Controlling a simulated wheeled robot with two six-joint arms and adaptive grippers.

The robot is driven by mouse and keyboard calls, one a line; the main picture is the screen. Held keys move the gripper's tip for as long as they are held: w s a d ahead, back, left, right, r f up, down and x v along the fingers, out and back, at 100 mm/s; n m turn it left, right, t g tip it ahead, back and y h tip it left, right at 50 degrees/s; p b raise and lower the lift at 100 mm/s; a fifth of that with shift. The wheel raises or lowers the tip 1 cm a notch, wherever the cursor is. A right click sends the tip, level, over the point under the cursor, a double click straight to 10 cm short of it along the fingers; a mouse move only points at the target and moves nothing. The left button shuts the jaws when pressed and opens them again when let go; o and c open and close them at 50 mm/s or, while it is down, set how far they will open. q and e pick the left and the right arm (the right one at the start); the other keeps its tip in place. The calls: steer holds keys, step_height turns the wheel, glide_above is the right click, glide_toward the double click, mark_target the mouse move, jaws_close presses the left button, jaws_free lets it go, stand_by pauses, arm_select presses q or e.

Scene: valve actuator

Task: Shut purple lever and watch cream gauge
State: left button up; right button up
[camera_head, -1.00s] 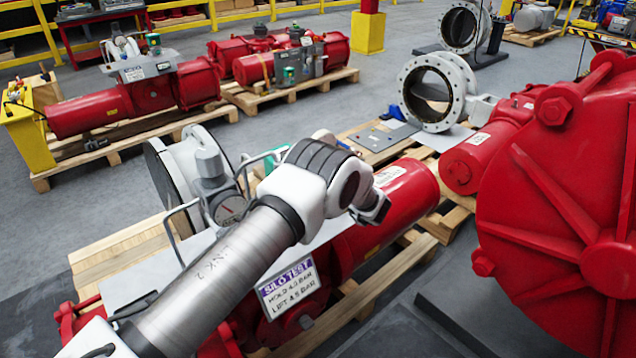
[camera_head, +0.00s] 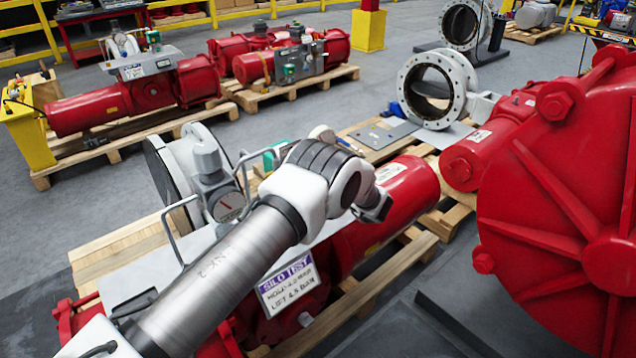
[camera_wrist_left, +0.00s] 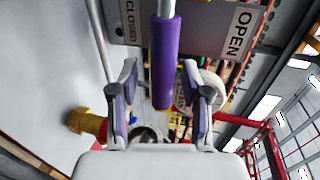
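The purple lever (camera_wrist_left: 165,62) hangs down between the two fingers of my left gripper (camera_wrist_left: 161,104) in the left wrist view. The fingers are apart, with a visible gap on each side of the lever. A plate marked CLOSED on the left and OPEN on the right (camera_wrist_left: 228,28) lies behind the lever. My left arm hides the lever and left gripper there. My right gripper is not in view.
A white card (camera_head: 288,286) with a purple SILO TEST header hangs on the near red actuator (camera_head: 405,210). A large red housing (camera_head: 560,190) stands close at the right. A white flanged valve (camera_head: 432,88) is behind. Grey floor is clear in the middle distance.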

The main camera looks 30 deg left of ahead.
arm_select(q)
steer(key=v, duration=1.2)
steer(key=shift+d+f, duration=0.15)
